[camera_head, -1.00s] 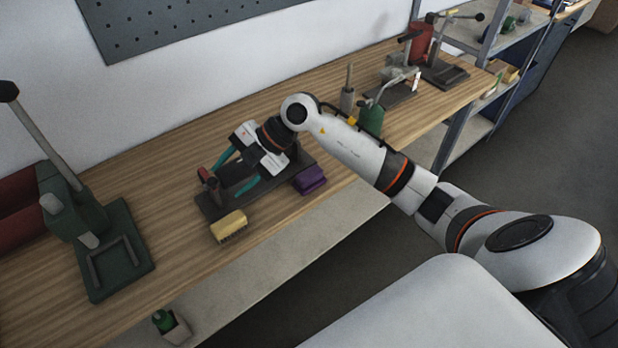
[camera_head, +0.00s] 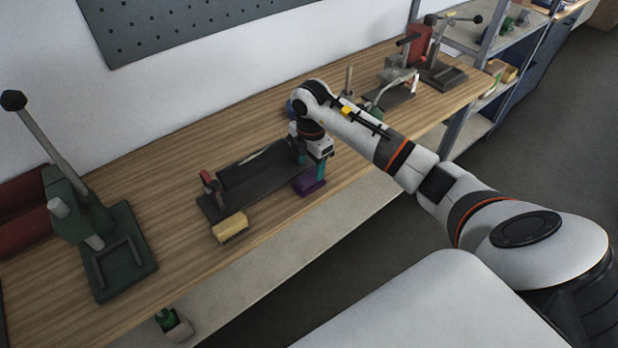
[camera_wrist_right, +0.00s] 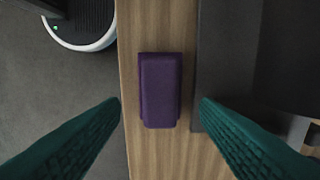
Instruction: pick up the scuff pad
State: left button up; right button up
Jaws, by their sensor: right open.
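The purple block (camera_head: 308,187), which looks like the scuff pad, lies on the wooden bench near its front edge, beside the dark conveyor. In the right wrist view the purple pad (camera_wrist_right: 160,90) is centred, with its long side running up the picture. My right gripper (camera_head: 311,172) is above the pad, pointing down. In the right wrist view its teal fingers (camera_wrist_right: 160,101) are wide apart, one on each side of the pad, with nothing between them in their grasp. My left gripper is not in view.
The dark conveyor (camera_head: 238,183) lies close along one side of the pad. A yellow brush (camera_head: 230,228) sits at its front left. A green lever press (camera_head: 121,262) stands at left. Other bench tools (camera_head: 398,92) stand at back right. Bare bench (camera_head: 190,255) shows left of the brush.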

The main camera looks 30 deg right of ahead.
aim_at(309, 175)
jog(key=f, duration=0.1)
jog(key=f+p, duration=0.1)
jog(key=f, duration=0.1)
jog(key=shift+a+f, duration=0.3)
jog(key=shift+f, duration=0.6)
jog(key=c, duration=0.7)
notch_tip(309, 175, up, 9)
jog(key=shift+f+b, duration=0.1)
jog(key=shift+b, duration=0.8)
jog(key=shift+c, duration=0.3)
jog(key=shift+r, duration=0.65)
